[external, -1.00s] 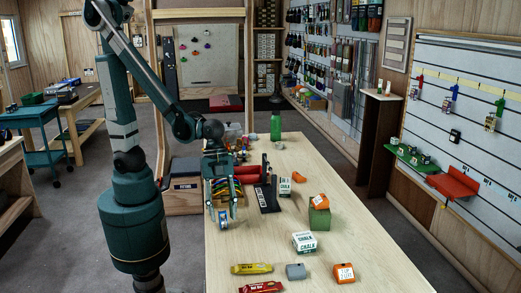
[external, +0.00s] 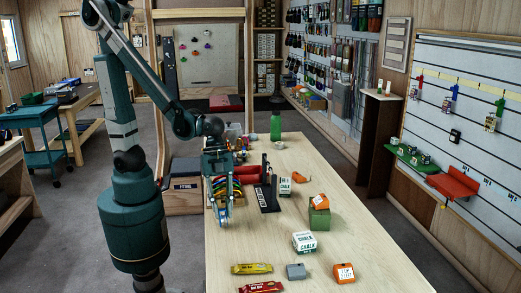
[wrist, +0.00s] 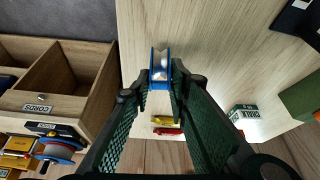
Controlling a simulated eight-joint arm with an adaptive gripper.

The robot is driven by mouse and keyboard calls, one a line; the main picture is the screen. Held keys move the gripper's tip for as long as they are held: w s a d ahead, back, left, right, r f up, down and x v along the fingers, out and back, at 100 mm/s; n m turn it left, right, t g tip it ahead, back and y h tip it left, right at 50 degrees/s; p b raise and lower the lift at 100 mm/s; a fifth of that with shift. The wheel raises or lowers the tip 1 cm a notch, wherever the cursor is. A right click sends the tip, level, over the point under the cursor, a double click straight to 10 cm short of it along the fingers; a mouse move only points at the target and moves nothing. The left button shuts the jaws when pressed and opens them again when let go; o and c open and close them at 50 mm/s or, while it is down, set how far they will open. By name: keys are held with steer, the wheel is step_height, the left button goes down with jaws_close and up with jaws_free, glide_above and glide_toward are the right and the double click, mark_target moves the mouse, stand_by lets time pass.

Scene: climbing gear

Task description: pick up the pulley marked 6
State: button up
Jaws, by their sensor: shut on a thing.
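A pulley (wrist: 161,70) with blue side plates and a silvery wheel stands between my fingertips in the wrist view. My gripper (wrist: 159,88) is shut on it, with a dark green finger on each side. No number shows on the pulley from here. In the external view my gripper (external: 220,200) points down at the left edge of the wooden table, and the pulley (external: 223,217) shows small at its tips. I cannot tell whether it touches the tabletop.
A white chalk box (external: 304,242), a grey block (external: 296,271), an orange box (external: 343,273) and yellow and red bars lie nearer. A green block (external: 319,218) stands farther right. A cords bin (wrist: 45,104) lies left in the wrist view.

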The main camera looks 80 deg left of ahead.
mark_target(222, 209)
step_height(222, 209, up, 9)
steer(key=shift+f+p, duration=0.2)
steer(key=shift+p, duration=0.7)
steer(key=shift+r, duration=0.1)
steer(key=shift+r, duration=0.15)
